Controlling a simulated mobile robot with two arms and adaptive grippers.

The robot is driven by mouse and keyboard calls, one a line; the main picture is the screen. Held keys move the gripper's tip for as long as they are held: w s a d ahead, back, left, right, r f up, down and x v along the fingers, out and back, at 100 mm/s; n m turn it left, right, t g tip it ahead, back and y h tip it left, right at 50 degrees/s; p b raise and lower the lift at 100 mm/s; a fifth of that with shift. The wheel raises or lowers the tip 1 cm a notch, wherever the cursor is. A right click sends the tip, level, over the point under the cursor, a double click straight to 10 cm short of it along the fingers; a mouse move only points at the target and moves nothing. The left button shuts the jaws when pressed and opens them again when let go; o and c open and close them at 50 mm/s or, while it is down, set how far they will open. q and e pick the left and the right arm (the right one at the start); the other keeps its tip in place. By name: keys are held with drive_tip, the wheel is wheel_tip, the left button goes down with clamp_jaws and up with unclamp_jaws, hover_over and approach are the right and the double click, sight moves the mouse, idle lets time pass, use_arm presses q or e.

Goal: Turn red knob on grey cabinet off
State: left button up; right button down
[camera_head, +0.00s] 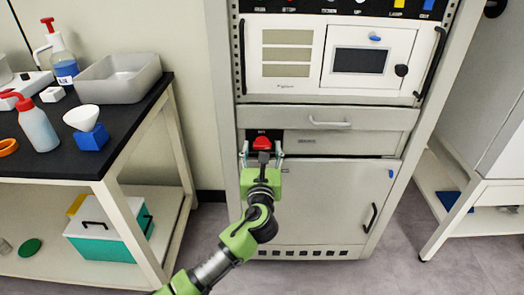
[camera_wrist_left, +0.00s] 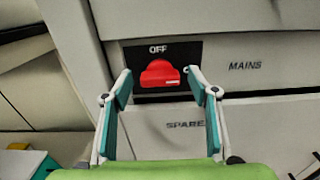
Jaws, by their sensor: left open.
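The red knob (camera_head: 263,143) sits on a dark plate on the front of the grey cabinet (camera_head: 330,200), below the drawer. In the left wrist view the red knob (camera_wrist_left: 159,74) is under the label "OFF", with its wide part across the plate. My left gripper (camera_head: 263,150) is in front of the knob, its fingers apart on either side. In the left wrist view the open fingers of my left gripper (camera_wrist_left: 160,80) flank the knob with a gap at each side; contact does not show. My right gripper is not in view.
A black-topped table (camera_head: 75,150) with bottles, a grey bin (camera_head: 118,80) and a funnel stands at the left. A teal and white cooler box (camera_head: 108,228) is on its lower shelf. A drawer handle (camera_head: 330,124) projects above and right of the knob.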

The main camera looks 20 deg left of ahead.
use_arm(q)
drive_tip(key=shift+w+a, duration=0.1)
drive_tip(key=shift+w, duration=0.2)
drive_tip(key=c, duration=1.1)
